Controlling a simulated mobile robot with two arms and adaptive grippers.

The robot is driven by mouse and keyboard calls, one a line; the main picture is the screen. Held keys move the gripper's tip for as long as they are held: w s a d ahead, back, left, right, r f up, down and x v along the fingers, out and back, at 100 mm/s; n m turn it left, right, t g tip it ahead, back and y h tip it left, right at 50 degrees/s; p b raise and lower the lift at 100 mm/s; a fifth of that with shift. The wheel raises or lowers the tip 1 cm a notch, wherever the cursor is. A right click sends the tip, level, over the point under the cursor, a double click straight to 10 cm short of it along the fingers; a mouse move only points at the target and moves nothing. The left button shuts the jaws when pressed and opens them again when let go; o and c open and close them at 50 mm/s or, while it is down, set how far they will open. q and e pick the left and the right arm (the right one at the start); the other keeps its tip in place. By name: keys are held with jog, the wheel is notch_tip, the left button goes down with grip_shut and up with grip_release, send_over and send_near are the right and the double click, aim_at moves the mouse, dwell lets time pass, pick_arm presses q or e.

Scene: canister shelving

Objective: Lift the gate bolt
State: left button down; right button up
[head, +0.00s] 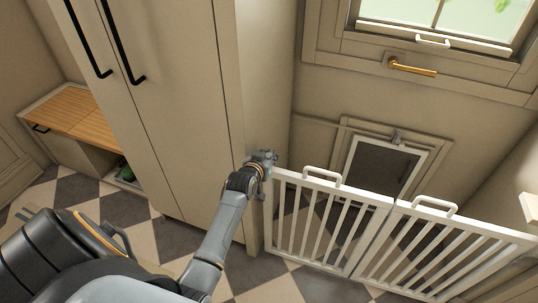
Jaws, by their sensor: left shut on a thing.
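A white slatted gate (315,218) stands across the floor beside the tall cabinet, with a second white panel (445,250) to its right. Each panel has a raised white handle on its top rail. My left gripper (264,161) is at the gate's upper left end, next to the cabinet's edge. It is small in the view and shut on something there. The bolt itself is hidden behind the gripper, so I cannot tell its position. My right gripper does not show.
A tall beige cabinet (180,130) with black handles stands left of the gate. A low bench with a wooden top (75,112) is at the far left. Checkered floor (120,208) is open in front.

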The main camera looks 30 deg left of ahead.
pick_arm(q)
jog(key=shift+r+p, duration=0.35)
jog(key=shift+r, duration=0.45)
jog(key=shift+w, duration=0.1)
jog(key=c, duration=1.1)
grip_release()
jog(key=shift+r, duration=0.1)
jog(key=shift+c, duration=0.2)
